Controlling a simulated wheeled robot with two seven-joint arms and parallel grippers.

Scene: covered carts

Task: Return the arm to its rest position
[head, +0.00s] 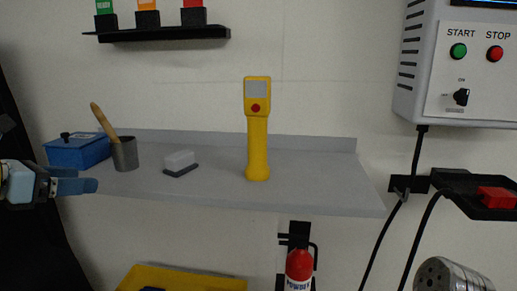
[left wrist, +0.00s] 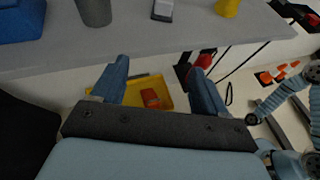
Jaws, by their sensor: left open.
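My left gripper (head: 90,185) is at the left edge of the head view, in front of the left end of the grey shelf (head: 320,185). Its blue fingers point right. In the left wrist view, the left gripper (left wrist: 160,67) has its two fingers well apart with nothing between them. Below and beyond the fingers is a yellow bin (left wrist: 97,104) with a red item (left wrist: 150,98) in it. My right gripper does not show in either view.
On the shelf are a blue box (head: 75,153), a grey cup (head: 125,155) with a wooden handle, a small eraser-like block (head: 180,161) and a yellow handheld device (head: 258,130). A fire extinguisher (head: 299,268) hangs below. A control box (head: 475,60) is on the right wall.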

